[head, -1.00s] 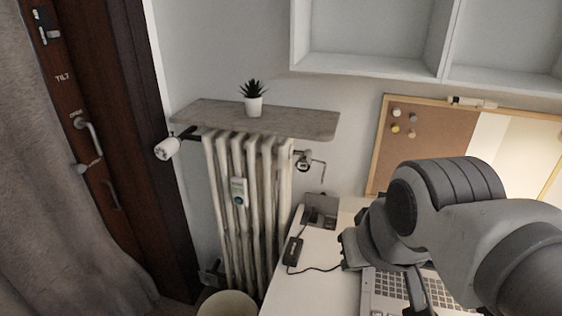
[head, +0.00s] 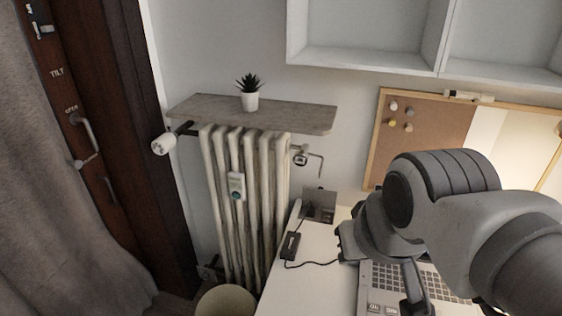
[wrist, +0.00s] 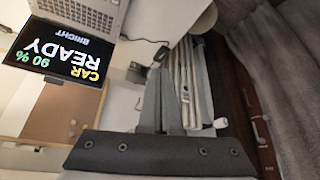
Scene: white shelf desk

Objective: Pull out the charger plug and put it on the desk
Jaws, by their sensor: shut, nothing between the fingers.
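The charger's black power brick (head: 290,245) lies on the white desk (head: 310,270) near its left edge, with a black cable running right toward the laptop. A grey socket box (head: 320,204) stands at the back corner of the desk, with a dark shape at its lower part that may be the plug; it is too small to tell. In the wrist view, the brick (wrist: 161,53) shows beyond the fingertips and the socket box (wrist: 136,73) is left of the fingers. My gripper (wrist: 161,76) is shut and empty, apart from the brick. Its fingertips are not clear in the head view.
A laptop (head: 385,275) sits under my arm; its lit screen (wrist: 62,58) shows in the wrist view. A radiator (head: 245,200) with a shelf and potted plant (head: 249,92) stands left of the desk. A bin (head: 227,300) is below. A corkboard (head: 425,135) is behind.

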